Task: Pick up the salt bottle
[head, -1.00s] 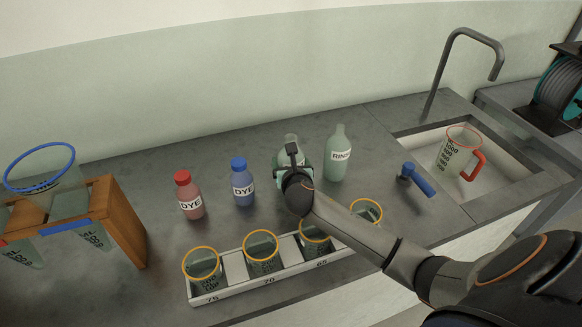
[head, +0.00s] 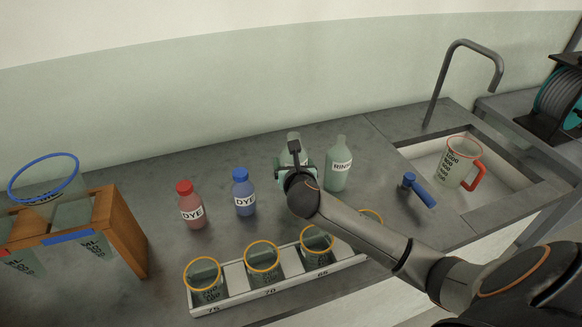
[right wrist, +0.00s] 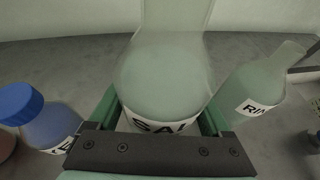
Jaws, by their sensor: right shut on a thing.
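The salt bottle (right wrist: 165,80) is pale green and translucent, with a label reading "SAL" at its lower part in the right wrist view. In the head view only its upper part (head: 292,142) shows behind my right gripper (head: 296,172). My right gripper, also in the right wrist view (right wrist: 160,118), is shut on the salt bottle, with a green finger on each side of it. The bottle's base is hidden, so I cannot tell whether it touches the counter. My left gripper is not in view.
The rinse bottle (head: 338,165) stands close on the right. The blue dye bottle (head: 243,195) and red dye bottle (head: 191,208) stand to the left. A white rack (head: 235,298) with orange-rimmed beakers lies in front. A blue-handled valve (head: 418,190) and a sink (head: 510,184) are at right.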

